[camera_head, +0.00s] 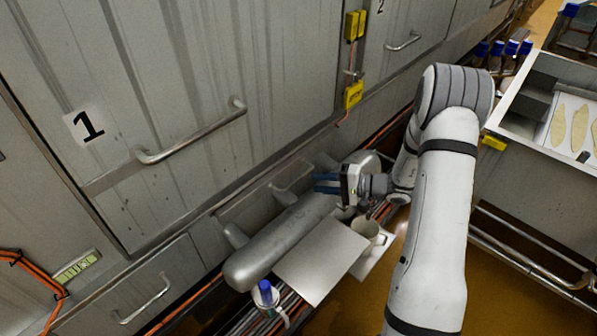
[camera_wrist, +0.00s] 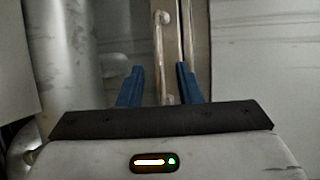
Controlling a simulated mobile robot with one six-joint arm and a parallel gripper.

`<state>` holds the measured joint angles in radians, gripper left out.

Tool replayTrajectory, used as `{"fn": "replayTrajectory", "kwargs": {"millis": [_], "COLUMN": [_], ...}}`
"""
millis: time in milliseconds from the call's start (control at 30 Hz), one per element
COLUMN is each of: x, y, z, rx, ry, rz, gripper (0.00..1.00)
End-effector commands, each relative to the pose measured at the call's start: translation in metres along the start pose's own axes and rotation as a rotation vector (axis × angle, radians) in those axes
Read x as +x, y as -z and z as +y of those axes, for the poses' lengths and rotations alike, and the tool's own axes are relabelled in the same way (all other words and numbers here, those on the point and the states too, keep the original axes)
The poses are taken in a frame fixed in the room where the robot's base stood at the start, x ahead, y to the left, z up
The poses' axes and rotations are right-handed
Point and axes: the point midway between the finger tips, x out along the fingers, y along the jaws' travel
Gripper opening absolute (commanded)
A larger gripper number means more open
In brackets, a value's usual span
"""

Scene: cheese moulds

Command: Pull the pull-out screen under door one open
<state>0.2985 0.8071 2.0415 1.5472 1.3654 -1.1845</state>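Door one (camera_head: 75,45) carries a black number 1 and a long bar handle (camera_head: 190,135). Below it, at the lower left, is a low front panel (camera_head: 185,265) with a smaller bar handle (camera_head: 147,305); it looks closed. The label of this panel is not readable, so I cannot tell for sure that it is the screen. My gripper (camera_head: 318,183) is above the grey cylinder, right of door one's handle and apart from both handles. In the wrist view its blue fingers (camera_wrist: 160,70) are apart and empty. A bar handle (camera_wrist: 162,50) shows beyond and between them; I cannot tell which one.
A grey cylinder (camera_head: 275,245), a pale flat sheet (camera_head: 322,262) and a blue-capped bottle (camera_head: 266,294) lie near the low panel. Orange-black cables run along the wall base. A tray unit (camera_head: 540,75) stands at the right. The ochre floor (camera_head: 365,310) shows at the bottom.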

Motion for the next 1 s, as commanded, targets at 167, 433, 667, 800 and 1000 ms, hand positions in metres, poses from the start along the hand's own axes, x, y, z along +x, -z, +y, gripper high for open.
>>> {"fn": "replayTrajectory", "kwargs": {"millis": [167, 433, 667, 800, 1000], "x": [0.003, 0.043, 0.07, 0.075, 0.075], "y": [0.01, 0.012, 0.013, 0.014, 0.014], "z": [0.004, 0.003, 0.003, 0.002, 0.002], "rx": [-0.003, -0.004, -0.003, -0.003, -0.003], "ry": [0.026, 0.026, 0.026, 0.026, 0.026], "rz": [0.039, 0.038, 0.04, 0.041, 0.042], "gripper": [0.32, 0.32, 0.32, 0.32, 0.32]}}
